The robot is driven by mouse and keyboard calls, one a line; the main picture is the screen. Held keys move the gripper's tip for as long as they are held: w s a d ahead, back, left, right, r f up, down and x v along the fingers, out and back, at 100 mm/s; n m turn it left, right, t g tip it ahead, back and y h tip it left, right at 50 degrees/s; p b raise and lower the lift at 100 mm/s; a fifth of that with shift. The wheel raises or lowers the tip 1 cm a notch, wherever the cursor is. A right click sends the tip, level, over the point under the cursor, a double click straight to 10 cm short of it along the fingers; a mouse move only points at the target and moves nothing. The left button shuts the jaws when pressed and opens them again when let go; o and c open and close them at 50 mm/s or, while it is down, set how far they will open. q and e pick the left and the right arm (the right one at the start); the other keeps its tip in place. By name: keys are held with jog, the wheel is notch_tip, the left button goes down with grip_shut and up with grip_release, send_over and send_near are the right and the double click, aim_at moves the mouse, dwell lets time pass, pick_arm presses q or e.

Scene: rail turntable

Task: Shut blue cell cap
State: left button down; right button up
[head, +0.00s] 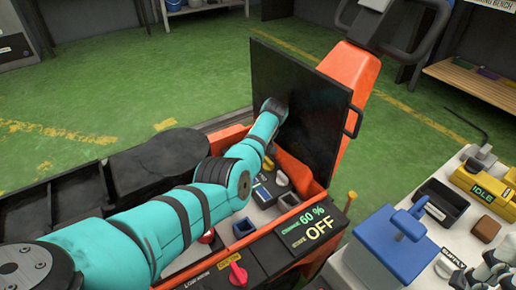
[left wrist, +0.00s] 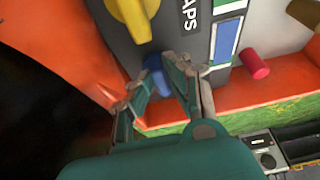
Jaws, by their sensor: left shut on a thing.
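In the left wrist view, the blue cap (left wrist: 154,72) is a small rounded piece beside the dark panel lettered "APS". My left gripper (left wrist: 157,88) is shut on it, one finger on each side, and the fingers hide part of it. In the head view, my left arm reaches over the orange machine (head: 318,172) to the raised black lid. Its fingers are hidden there behind my arm. A yellow knob (left wrist: 132,18) sits just above the blue cap in the left wrist view.
A black lid panel (head: 315,105) stands upright behind the cell bay. A red knob (head: 238,274) and an "OFF" display (head: 318,228) are at the front. A red peg (left wrist: 254,64) stands right of my fingers. A bench with a blue block (head: 388,250) is at right.

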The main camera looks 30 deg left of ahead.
pick_arm(q)
jog(key=c, duration=1.3)
grip_release()
jog(key=v, duration=1.2)
jog(key=shift+w, duration=0.1)
